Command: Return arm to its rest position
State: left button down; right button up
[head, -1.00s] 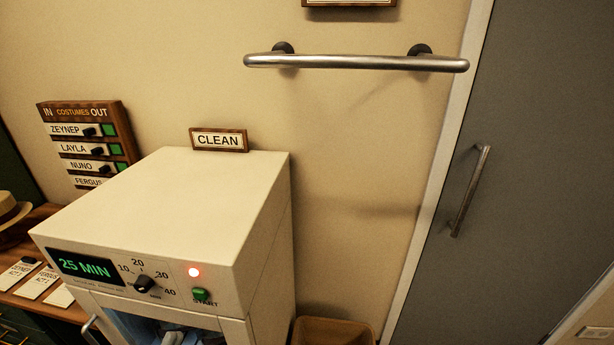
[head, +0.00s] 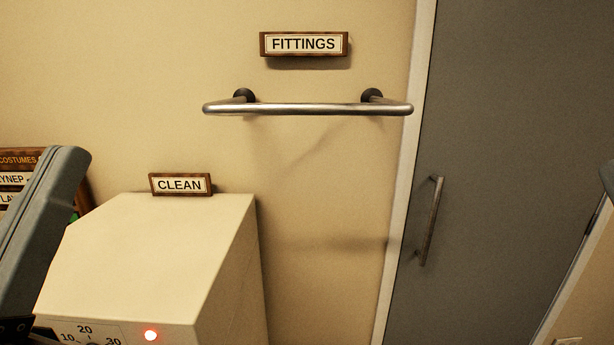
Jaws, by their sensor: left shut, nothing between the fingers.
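My left arm comes in at the left edge of the head view, with the grey body of my left gripper (head: 42,220) raised in front of the cream cabinet's left side. It is shut, with nothing seen held in it; its fingertips are not clearly shown. It hides part of the costumes board (head: 14,180). My right gripper is not in view; only a dark sliver shows at the right edge.
A metal rail (head: 308,109) is on the wall under a FITTINGS sign (head: 303,44). A grey door (head: 500,170) with a handle (head: 431,222) stands at the right.

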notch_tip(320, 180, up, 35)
jog(key=p, duration=3.2)
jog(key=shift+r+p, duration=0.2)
jog(key=shift+p, duration=0.1)
